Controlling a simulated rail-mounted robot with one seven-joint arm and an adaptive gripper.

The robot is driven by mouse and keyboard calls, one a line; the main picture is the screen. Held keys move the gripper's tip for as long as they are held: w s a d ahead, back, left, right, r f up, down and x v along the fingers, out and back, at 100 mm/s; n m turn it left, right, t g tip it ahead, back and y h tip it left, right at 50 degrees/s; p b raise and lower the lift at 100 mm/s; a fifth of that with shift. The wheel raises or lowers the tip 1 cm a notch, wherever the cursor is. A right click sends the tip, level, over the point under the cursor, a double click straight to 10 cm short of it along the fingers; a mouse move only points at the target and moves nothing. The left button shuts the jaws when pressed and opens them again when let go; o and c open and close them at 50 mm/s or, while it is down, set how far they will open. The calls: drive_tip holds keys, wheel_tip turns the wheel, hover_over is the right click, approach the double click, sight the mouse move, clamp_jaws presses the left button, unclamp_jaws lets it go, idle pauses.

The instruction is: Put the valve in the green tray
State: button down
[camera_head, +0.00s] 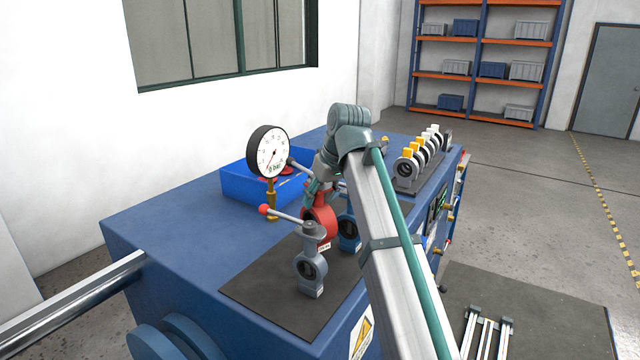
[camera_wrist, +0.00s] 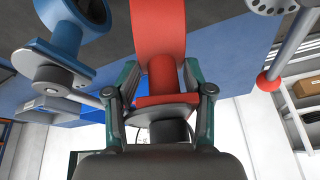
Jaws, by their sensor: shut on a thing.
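My gripper (camera_head: 318,190) is shut on the red valve (camera_head: 323,217) by its neck, above the dark mat. In the wrist view my gripper's fingers (camera_wrist: 160,92) stand on both sides of the red valve's neck (camera_wrist: 161,76). I cannot tell whether the valve touches the mat. A grey valve (camera_head: 311,270) stands in front of it, its lever ending in a red ball (camera_head: 263,209). A blue valve (camera_head: 348,232) stands behind to the right, partly hidden by my arm. I see no green tray in either view.
A blue tray (camera_head: 237,189) lies at the back left of the blue bench (camera_head: 165,215). A pressure gauge (camera_head: 268,152) stands before it. A rack of several small valves (camera_head: 418,155) stands at the far right. The bench's left part is clear.

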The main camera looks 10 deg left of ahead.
sight(323, 205)
drive_tip(key=shift+f+p, duration=0.5)
drive_tip(key=shift+f, duration=1.55)
drive_tip(key=shift+c, duration=2.1)
unclamp_jaws()
drive_tip(key=shift+f, duration=0.1)
drive_tip(key=b+v, duration=0.3)
drive_tip(key=v, duration=0.9)
drive_tip(key=shift+r, duration=0.2)
